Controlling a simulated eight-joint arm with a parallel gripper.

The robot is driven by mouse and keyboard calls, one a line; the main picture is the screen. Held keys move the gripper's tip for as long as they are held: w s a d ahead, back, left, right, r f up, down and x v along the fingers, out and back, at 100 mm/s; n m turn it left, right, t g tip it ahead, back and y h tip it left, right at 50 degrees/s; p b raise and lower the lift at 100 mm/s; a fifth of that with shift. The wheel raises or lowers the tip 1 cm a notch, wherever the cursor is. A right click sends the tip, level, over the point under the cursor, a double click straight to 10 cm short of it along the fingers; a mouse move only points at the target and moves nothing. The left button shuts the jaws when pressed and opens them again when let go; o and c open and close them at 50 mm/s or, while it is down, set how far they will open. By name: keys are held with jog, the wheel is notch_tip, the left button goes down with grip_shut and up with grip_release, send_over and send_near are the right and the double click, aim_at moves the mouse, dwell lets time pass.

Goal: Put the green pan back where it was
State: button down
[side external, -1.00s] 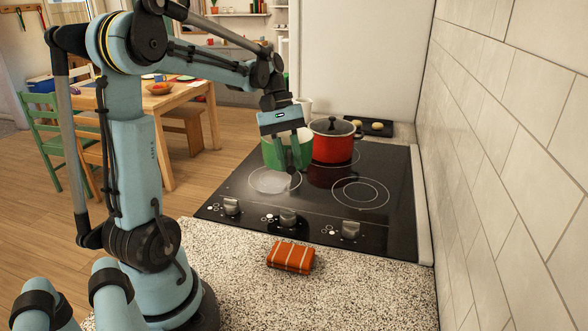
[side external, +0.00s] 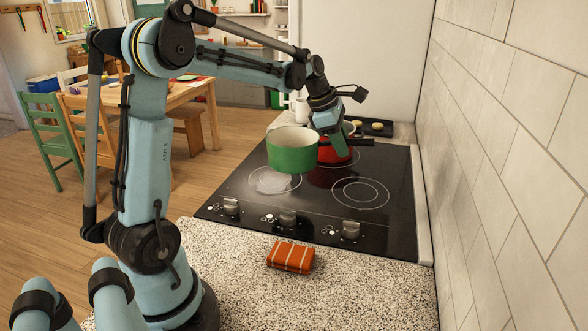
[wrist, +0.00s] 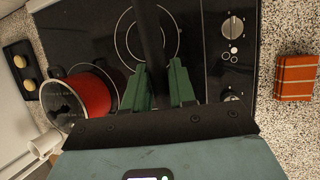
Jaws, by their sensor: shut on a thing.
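The green pan (side external: 292,154), with a pale inside and a dark handle (side external: 358,141), is upright over the left part of the black cooktop (side external: 310,215) in the side view. It seems to hang just above the glass. My gripper (side external: 338,148) is at the right of the pan, shut on the handle. In the wrist view, the handle (wrist: 149,25) runs between the green fingers of my gripper (wrist: 158,80); the pan's bowl is hidden there. A pale round patch (side external: 272,183) marks the front-left burner.
A dark tray (side external: 378,130) and white mug (side external: 302,108) are behind. The front-right burner (side external: 360,193) is clear. An orange striped packet (side external: 291,257) lies on the counter.

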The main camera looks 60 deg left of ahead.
jog(key=shift+a+f, duration=5.4)
jog(key=shift+a, duration=0.25)
jog(key=shift+f, duration=0.15)
jog(key=c, duration=0.9)
grip_release()
